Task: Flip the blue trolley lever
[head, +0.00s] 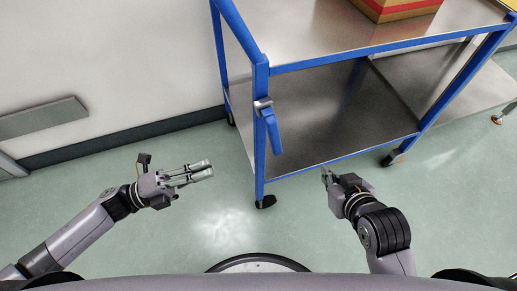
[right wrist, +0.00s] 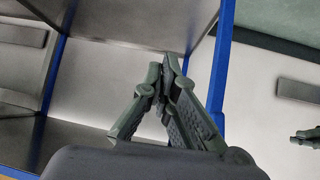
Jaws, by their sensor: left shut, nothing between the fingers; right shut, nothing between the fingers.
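The blue trolley (head: 262,75) stands ahead, a steel-shelved cart with a blue frame. Its blue lever (head: 272,130) hangs downward from a grey pivot (head: 262,104) on the near left post. My left gripper (head: 211,168) is shut and empty over the floor, left of the post and lower in the picture than the lever. My right gripper (head: 325,172) is shut and empty by the trolley's lower front edge, right of the lever and apart from it. In the right wrist view its closed fingertips (right wrist: 169,62) show in front of the trolley, near a blue post (right wrist: 222,70).
A red and tan box (head: 395,10) sits on the trolley's top shelf (head: 330,38). The lower shelf (head: 340,120) is bare. A grey wall panel (head: 42,118) is at the left. The green floor between my grippers is clear.

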